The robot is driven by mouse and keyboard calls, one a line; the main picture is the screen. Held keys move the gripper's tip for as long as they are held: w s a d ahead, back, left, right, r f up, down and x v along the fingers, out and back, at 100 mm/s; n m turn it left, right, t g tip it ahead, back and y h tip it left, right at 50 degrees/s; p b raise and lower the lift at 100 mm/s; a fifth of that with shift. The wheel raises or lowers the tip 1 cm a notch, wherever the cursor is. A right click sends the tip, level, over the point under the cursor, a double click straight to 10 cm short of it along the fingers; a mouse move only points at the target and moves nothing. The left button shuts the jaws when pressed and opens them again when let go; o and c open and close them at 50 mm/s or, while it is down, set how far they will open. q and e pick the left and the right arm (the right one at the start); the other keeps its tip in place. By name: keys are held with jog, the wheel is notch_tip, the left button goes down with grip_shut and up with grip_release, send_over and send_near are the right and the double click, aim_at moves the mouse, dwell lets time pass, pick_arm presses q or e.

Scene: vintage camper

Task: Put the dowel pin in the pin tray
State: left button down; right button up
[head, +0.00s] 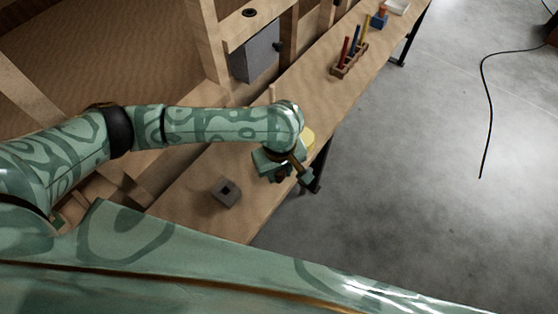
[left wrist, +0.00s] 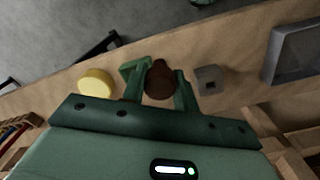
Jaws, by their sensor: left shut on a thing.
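My left gripper (head: 286,172) is shut on a dark brown, round-ended piece, which looks like the dowel pin (left wrist: 160,80). In the left wrist view the pin shows nearly end-on between the two green fingers, so its length is hard to judge. The gripper is over the front edge of the wooden bench. A grey rectangular tray with a raised rim, likely the pin tray (left wrist: 296,55), lies at the right in the left wrist view, apart from the pin. I cannot make it out in the head view. My right gripper is not in view.
A grey block with a square hole (head: 227,193) sits between gripper and tray on the bench (head: 215,168). A yellow round piece (head: 308,139) is close on the gripper's other side. A wooden rack with coloured tools (head: 349,60) stands farther along. Open floor lies right.

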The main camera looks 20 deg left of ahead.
pick_arm(q)
jog(key=w+a+f+b, duration=0.1)
jog(key=w+f, duration=0.1)
jog(key=w+a+f+b, duration=0.1)
jog(key=w+f+b, duration=0.1)
jog(key=w, duration=0.1)
jog(key=w+a+f+b, duration=0.1)
jog(key=w+f+b, duration=0.1)
jog(key=shift+w+f, duration=0.2)
jog(key=shift+f, duration=0.2)
jog(key=shift+w+a+f+b, duration=0.15)
jog(key=shift+w+f+b, duration=0.15)
jog(key=shift+w+b, duration=0.15)
jog(key=shift+w+a+f, duration=0.1)
jog(key=shift+w+f, duration=0.1)
jog(key=shift+f, duration=0.1)
notch_tip(320, 180, down, 4)
jog(key=b, duration=0.3)
jog(key=shift+w+a+r, duration=0.1)
jog(key=shift+w+r, duration=0.05)
jog(key=shift+r, duration=0.3)
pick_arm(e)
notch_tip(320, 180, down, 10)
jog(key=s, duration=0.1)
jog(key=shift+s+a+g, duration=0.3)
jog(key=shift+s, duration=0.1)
pick_arm(q)
jog(key=shift+f, duration=0.1)
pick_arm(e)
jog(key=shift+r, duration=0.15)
